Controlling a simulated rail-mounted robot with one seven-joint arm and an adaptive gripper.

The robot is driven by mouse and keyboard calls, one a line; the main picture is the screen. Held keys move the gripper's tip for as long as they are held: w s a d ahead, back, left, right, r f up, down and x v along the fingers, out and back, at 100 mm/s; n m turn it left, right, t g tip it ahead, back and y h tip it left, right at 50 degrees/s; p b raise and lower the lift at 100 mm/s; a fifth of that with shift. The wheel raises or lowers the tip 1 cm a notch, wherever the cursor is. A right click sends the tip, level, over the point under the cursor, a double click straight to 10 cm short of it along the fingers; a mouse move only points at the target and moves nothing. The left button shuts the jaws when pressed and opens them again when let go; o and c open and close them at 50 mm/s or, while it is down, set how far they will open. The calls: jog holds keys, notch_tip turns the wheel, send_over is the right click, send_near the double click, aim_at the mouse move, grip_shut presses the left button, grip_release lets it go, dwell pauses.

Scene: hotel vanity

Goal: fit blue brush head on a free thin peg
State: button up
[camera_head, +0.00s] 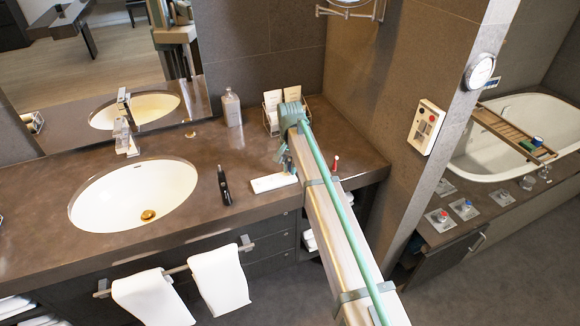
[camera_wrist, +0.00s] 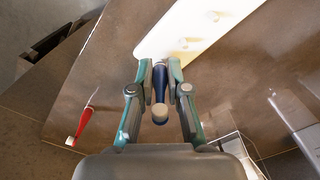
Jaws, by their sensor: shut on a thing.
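The blue brush head (camera_wrist: 159,85) is between the fingers of my gripper (camera_wrist: 159,66) in the wrist view, with its pale round end toward the camera. My gripper is shut on it. The white peg base (camera_wrist: 172,30) lies on the counter beyond the fingertips and partly beneath them. Small pale pegs (camera_wrist: 184,43) show on it, too blurred to tell thin from thick. In the head view the white base (camera_head: 268,184) is just below my gripper (camera_head: 286,163). The blue head is too small to make out there.
A black handle (camera_head: 223,186) stands left of the base, near the sink (camera_head: 134,195). A wire rack (camera_head: 271,108) and a bottle (camera_head: 232,108) stand behind.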

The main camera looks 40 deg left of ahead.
aim_at(290, 158)
jog(key=shift+f, duration=0.65)
jog(key=o, duration=0.8)
notch_tip(290, 158, up, 12)
dwell(0.5)
